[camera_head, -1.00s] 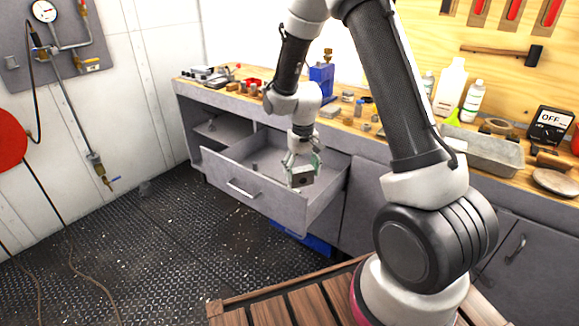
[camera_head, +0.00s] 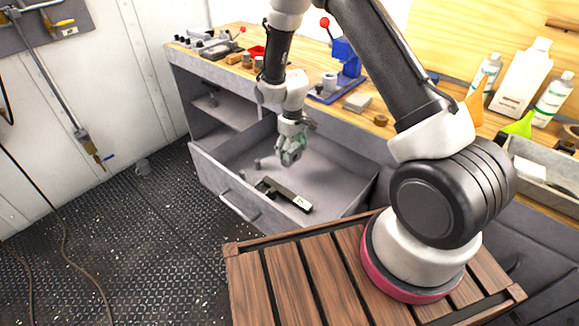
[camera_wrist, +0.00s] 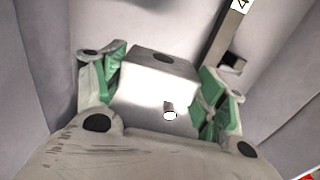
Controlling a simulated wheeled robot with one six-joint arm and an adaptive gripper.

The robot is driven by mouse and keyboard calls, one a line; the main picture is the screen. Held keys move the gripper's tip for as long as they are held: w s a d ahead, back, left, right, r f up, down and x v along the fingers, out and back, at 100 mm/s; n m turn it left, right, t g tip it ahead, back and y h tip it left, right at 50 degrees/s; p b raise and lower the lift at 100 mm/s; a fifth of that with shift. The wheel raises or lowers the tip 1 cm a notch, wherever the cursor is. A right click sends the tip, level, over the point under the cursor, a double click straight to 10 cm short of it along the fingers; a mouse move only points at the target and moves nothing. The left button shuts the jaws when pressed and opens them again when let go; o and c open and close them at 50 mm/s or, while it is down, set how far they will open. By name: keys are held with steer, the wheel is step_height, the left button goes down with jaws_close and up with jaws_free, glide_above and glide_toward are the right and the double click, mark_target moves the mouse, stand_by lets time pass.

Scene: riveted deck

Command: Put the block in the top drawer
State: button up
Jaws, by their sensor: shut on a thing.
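The drawer (camera_head: 212,177) just under the bench top is pulled open, and its grey inside shows. My gripper (camera_head: 290,155) is over the drawer's inside. In the wrist view my gripper (camera_wrist: 160,95) is shut on a grey metal block (camera_wrist: 152,85), its green-padded fingers on both sides. The block has a dark hole in one face and a small bright round spot on another. In the head view the fingers largely hide the block. The drawer floor lies below it; the exact gap is hard to judge.
A dark caliper-like tool (camera_head: 285,194) lies in the drawer, and it also shows in the wrist view (camera_wrist: 227,35). A small grey cylinder (camera_head: 257,164) stands near it. The bench top holds a blue vise-like tool (camera_head: 345,58), a grey block (camera_head: 357,102) and bottles (camera_head: 523,80).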

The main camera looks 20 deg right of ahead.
mark_target(292, 163)
steer(key=shift+f, duration=3.4)
steer(key=shift+f, duration=0.1)
steer(key=o, duration=1.3)
steer(key=shift+o, duration=0.2)
